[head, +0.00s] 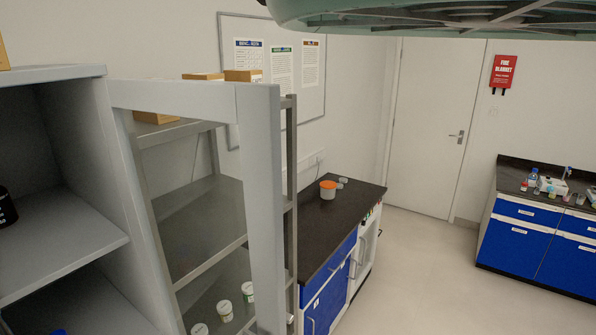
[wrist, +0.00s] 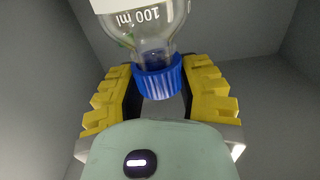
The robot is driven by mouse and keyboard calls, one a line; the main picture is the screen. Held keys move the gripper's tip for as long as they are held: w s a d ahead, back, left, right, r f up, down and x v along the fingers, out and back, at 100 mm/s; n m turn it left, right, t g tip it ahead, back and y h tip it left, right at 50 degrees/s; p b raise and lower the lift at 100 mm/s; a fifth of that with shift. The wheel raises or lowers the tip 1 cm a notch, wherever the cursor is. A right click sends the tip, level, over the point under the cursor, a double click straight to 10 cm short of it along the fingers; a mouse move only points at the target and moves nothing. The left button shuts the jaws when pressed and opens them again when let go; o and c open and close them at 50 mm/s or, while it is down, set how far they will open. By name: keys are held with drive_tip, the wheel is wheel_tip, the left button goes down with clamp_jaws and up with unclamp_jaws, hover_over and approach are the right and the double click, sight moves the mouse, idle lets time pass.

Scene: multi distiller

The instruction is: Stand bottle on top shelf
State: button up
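A clear glass bottle (wrist: 150,38) with a "100 ml" mark and a blue screw cap (wrist: 158,80) shows in the wrist view, upside down in the picture. My gripper (wrist: 158,72), with yellow and black fingers, has one finger on each side of the cap and appears closed on it. The far part of the bottle is cut off by the picture edge. In the head view, a grey cabinet on the left has a shelf (head: 60,238) with a dark jar (head: 5,208) at its left edge. My gripper does not show in the head view.
The cabinet's framed door (head: 262,190) stands open. Behind it is a metal rack (head: 205,225) with white tubs low down. A black-topped bench (head: 325,225) holds an orange-lidded tub (head: 327,190). Plain grey surfaces surround my gripper in the wrist view.

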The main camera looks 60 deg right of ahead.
drive_tip(key=o, duration=0.4)
drive_tip(key=shift+r, duration=0.15)
